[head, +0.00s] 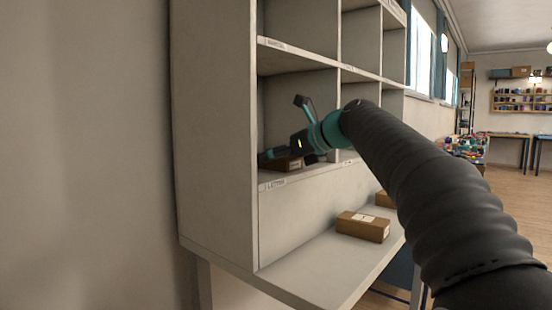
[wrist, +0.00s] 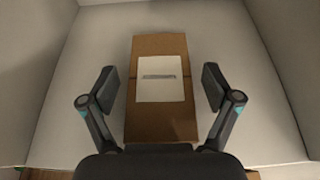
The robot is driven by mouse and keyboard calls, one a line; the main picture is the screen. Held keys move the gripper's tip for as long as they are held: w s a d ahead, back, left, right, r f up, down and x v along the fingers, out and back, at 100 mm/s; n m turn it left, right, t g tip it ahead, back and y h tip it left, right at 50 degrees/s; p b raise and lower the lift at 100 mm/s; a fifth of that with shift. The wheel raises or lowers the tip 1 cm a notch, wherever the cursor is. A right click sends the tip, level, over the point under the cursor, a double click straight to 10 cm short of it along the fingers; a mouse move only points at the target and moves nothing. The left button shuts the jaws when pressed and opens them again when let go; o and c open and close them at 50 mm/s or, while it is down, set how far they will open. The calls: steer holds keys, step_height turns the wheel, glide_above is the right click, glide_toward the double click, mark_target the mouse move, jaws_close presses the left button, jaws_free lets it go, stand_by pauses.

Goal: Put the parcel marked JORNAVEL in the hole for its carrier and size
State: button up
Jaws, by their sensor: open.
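A brown cardboard parcel (wrist: 160,110) with a white label lies flat inside a pigeonhole in the wrist view. The print on its label is too small to read. My gripper (wrist: 164,88) is open, with one finger on each side of the parcel and a gap to it on both sides. In the head view my gripper (head: 283,154) reaches into the lower left hole of the grey shelf unit (head: 215,130). The parcel (head: 288,164) shows there partly, behind the gripper. The hole's edge label (head: 275,183) is hard to read.
Another brown parcel with a white label (head: 362,227) lies on the ledge below the holes. A further parcel (head: 384,199) is partly hidden behind my arm. Upright dividers and shelf edges bound the holes closely. The ledge's front left part is clear.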

steer(key=v, duration=1.1)
steer(key=shift+s+d+p, duration=0.2)
steer(key=shift+p, duration=0.25)
